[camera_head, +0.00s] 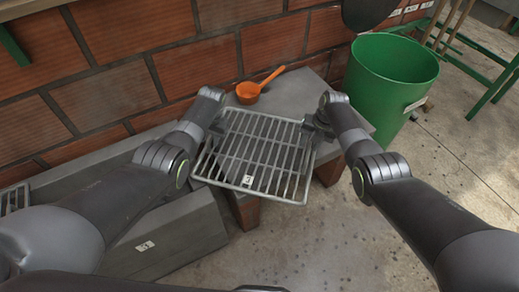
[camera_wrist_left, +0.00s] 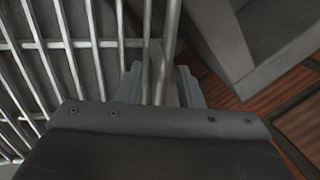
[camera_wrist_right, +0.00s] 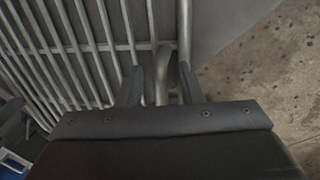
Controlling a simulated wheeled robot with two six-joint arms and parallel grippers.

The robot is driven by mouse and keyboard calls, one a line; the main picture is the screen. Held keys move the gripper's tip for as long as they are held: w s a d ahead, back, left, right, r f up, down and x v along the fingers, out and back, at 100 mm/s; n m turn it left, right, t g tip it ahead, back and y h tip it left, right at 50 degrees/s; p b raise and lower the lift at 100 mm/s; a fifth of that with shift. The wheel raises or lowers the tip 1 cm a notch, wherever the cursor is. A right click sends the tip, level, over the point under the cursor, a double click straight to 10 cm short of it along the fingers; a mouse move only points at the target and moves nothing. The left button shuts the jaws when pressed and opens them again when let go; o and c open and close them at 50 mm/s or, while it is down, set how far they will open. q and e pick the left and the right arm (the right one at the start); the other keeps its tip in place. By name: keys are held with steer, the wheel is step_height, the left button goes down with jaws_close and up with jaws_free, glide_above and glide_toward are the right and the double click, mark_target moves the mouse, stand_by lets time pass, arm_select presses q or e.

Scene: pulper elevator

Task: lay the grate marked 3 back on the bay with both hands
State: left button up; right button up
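The grate (camera_head: 281,155), a grey barred frame, has a white tag reading 3 (camera_head: 247,180) near its front edge. It is over a grey slab, its front edge out past the slab; I cannot tell whether it touches. My left gripper (camera_head: 218,126) is at its left side; in the left wrist view the fingers (camera_wrist_left: 158,85) stand either side of bars. My right gripper (camera_head: 312,126) is at its right side; in the right wrist view the fingers (camera_wrist_right: 160,82) stand around the edge bars. Firm contact is not clear on either side.
The grey slab (camera_head: 290,92) stands on brick piers, with an orange ladle (camera_head: 250,90) at its back. A green bucket (camera_head: 390,85) stands at the right. A grey trough (camera_head: 180,245) with a white tag lies at the left. A brick wall closes the back.

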arm_select(q)
jaws_close()
arm_select(e)
jaws_close()
stand_by(1.1)
arm_select(q)
steer(key=shift+w+r, duration=0.15)
arm_select(e)
steer(key=shift+w+r, duration=0.15)
